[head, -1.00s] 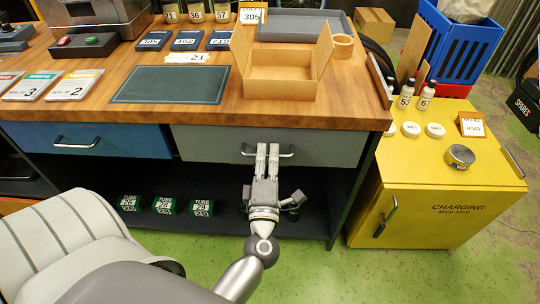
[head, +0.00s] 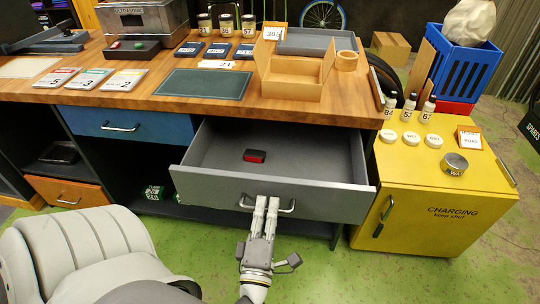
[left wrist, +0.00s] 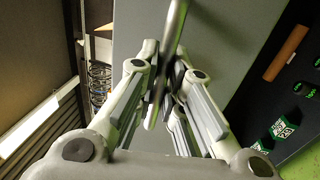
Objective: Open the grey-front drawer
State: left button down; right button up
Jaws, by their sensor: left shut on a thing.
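The grey-front drawer (head: 205,186) stands pulled out from under the wooden workbench in the head view, its inside showing. A small black and red block (head: 255,156) lies in it. My left gripper (head: 266,203) is shut on the drawer's metal bar handle (head: 288,209) at the front. In the left wrist view the handle (left wrist: 176,32) runs between the fingers (left wrist: 165,85), with the grey drawer front (left wrist: 225,45) behind it. My right gripper is not in view.
A blue-front drawer (head: 130,123) and an orange-front drawer (head: 66,192) are shut at the left. A yellow charging cabinet (head: 440,205) stands close to the right of the open drawer. An open cardboard box (head: 297,88) sits on the bench top. Green floor shows in front.

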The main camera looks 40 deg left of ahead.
pick_arm(q)
jog(key=shift+r+v, duration=0.1)
jog(key=shift+v, duration=0.5)
jog(key=shift+r+v, duration=0.15)
jog(key=shift+v, duration=0.45)
jog(key=c, duration=1.5)
grip_release()
jog(key=v, duration=1.2)
jog(key=shift+d, duration=0.15)
